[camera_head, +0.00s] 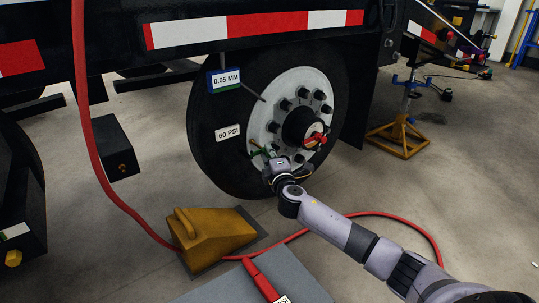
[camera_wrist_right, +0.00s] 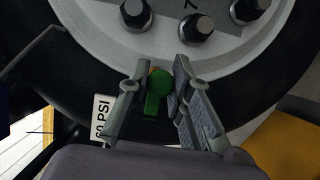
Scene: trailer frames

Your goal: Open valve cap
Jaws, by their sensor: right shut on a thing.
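The green valve cap (camera_wrist_right: 159,84) sits between the two fingers of my right gripper (camera_wrist_right: 160,72) in the right wrist view. In the head view my right gripper (camera_head: 267,154) is at the lower left of the white wheel hub (camera_head: 292,84), shut on the cap. Some green shows at its fingers there. The valve stem behind the cap is mostly hidden. The black tire (camera_head: 222,157) surrounds the hub. My left gripper is not in view.
Lug nuts (camera_wrist_right: 197,29) stand close above the fingers. A tag reading 60 PSI (camera_head: 228,132) is on the tire, with a 0.05 MM tag (camera_head: 224,79) above. A yellow wheel chock (camera_head: 218,232) and a red hose (camera_head: 420,227) lie on the floor. A yellow jack stand (camera_head: 400,135) is at right.

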